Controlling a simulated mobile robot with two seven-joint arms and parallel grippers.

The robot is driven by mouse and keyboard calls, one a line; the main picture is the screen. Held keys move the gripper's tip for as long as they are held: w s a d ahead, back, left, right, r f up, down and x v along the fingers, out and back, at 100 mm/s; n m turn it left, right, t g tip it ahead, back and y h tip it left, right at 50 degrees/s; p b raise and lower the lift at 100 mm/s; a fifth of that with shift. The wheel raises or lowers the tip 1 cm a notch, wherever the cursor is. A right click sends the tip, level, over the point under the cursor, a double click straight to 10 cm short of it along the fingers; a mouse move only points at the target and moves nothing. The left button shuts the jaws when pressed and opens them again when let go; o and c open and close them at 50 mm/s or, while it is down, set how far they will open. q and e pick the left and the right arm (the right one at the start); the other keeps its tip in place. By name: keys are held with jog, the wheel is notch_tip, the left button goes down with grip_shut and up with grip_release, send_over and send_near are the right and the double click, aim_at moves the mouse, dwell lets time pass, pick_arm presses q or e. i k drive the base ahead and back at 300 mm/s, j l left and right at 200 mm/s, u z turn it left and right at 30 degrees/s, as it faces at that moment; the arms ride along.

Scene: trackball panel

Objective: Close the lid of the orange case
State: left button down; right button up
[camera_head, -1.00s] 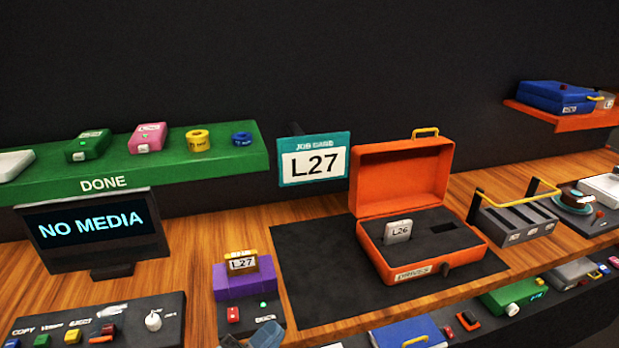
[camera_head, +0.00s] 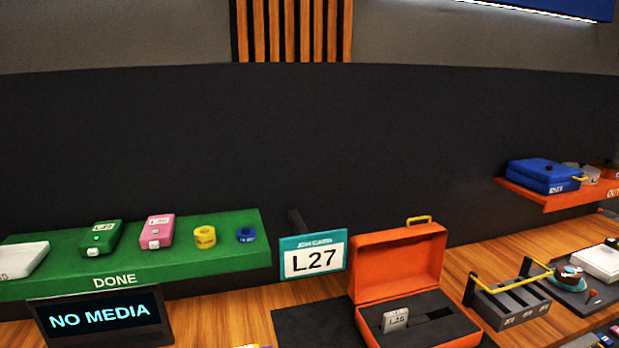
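The orange case (camera_head: 366,296) stands on the dark mat at the lower middle of the head view. Its lid (camera_head: 399,266) is open and stands upright at the back, with a yellow handle (camera_head: 419,220) on top. Inside is dark foam with slots; a grey drive (camera_head: 395,320) with a label sits in the left slot, and the right slot (camera_head: 434,315) looks empty. The front of the case is cut off by the frame's lower edge. Neither of my grippers is in view.
A job card sign (camera_head: 313,255) reading L27 stands left of the case. A green DONE shelf (camera_head: 180,260) holds several items above a NO MEDIA screen (camera_head: 100,315). Right of the case is a grey slotted rack (camera_head: 510,305) with yellow-topped handle. An orange shelf (camera_head: 560,197) is at the right.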

aim_at(397, 257)
jog(key=z, duration=0.75)
jog(key=i+l+z, duration=0.45)
jog(key=l, duration=0.25)
jog(key=i, duration=0.1)
